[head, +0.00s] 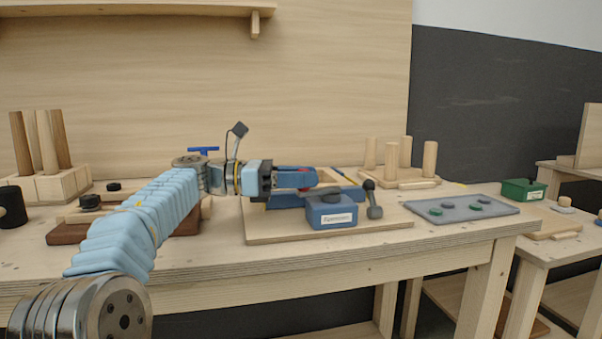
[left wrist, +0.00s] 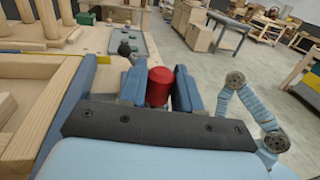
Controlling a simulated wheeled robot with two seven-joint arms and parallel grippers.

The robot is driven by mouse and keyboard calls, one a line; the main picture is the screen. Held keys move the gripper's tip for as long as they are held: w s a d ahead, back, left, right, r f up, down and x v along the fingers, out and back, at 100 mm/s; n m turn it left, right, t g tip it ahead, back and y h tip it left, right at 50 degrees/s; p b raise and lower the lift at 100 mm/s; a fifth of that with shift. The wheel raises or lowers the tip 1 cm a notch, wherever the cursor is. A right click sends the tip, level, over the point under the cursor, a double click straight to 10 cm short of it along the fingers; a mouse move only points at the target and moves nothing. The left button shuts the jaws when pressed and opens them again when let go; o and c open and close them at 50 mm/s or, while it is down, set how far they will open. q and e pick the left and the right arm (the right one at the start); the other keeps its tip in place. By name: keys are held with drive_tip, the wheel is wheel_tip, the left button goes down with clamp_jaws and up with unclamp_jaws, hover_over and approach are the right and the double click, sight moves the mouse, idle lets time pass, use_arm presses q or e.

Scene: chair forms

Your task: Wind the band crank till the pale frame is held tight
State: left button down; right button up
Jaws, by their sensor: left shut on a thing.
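My left gripper (head: 308,178) reaches in from the left over the board and is shut on a red cylindrical knob. In the left wrist view the red knob (left wrist: 159,87) stands between the two blue fingers. The pale wooden frame (left wrist: 45,115) lies beside the gripper along a blue rail (left wrist: 75,95), with its near part cut off by the picture. A blue box (head: 332,211) with a white label stands at the board's front. The dark crank (head: 374,200) with a round knob is at the box's right side, apart from my gripper. The right gripper is not in view.
The wooden board (head: 290,235) lies on the workbench. A grey tray (head: 460,208) with green and dark discs lies to the right. A peg block (head: 405,172) stands behind, and another peg rack (head: 45,180) at the left. A green box (head: 523,190) stands far right.

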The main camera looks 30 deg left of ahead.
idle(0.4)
use_arm(q)
drive_tip(key=c, duration=0.9)
unclamp_jaws()
drive_tip(key=shift+o, duration=0.2)
drive_tip(key=v, duration=1.3)
drive_tip(key=shift+a, duration=0.3)
drive_tip(key=shift+s, duration=0.25)
